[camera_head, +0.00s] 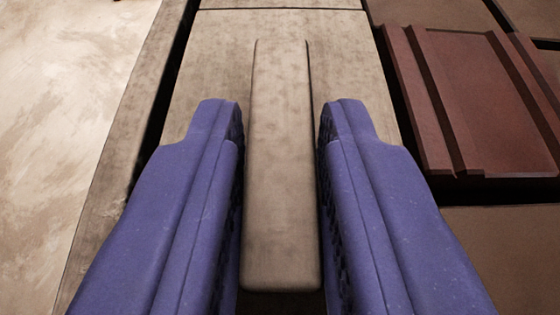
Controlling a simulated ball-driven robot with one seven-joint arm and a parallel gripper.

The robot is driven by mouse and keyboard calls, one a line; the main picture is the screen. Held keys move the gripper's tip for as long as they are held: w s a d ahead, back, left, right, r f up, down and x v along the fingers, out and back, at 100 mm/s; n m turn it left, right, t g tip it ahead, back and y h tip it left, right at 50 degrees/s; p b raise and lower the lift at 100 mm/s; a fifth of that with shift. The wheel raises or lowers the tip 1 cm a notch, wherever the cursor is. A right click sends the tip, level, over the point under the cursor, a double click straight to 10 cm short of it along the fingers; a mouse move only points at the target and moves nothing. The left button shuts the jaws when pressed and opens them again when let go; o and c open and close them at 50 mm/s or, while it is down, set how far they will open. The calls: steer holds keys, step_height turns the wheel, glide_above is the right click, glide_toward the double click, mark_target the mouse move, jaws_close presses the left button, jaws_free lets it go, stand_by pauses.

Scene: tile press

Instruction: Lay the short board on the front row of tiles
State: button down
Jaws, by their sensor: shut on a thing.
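A short board (281,170), narrow, grey-brown and round-cornered, runs lengthwise up the middle of the view. My gripper (281,125) has two blue fingers, one along each long side of the board, and is shut on it. The board's far end reaches past the fingertips. Below it lies a grey-brown tile (345,75), with another tile (280,3) beyond a dark gap at the top. Whether the board touches the tile or hangs just above it, I cannot tell. The fingers hide part of the tile.
A raised red-brown ribbed piece (475,100) lies to the right, close to the right finger. Flat brown tiles (510,240) lie around it. On the left, past a dark gap, are a grey-brown edge strip (125,150) and a pale mottled surface (60,110).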

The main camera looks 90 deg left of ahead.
steer(key=c, duration=0.9)
jaws_free()
steer(key=shift+f, duration=0.1)
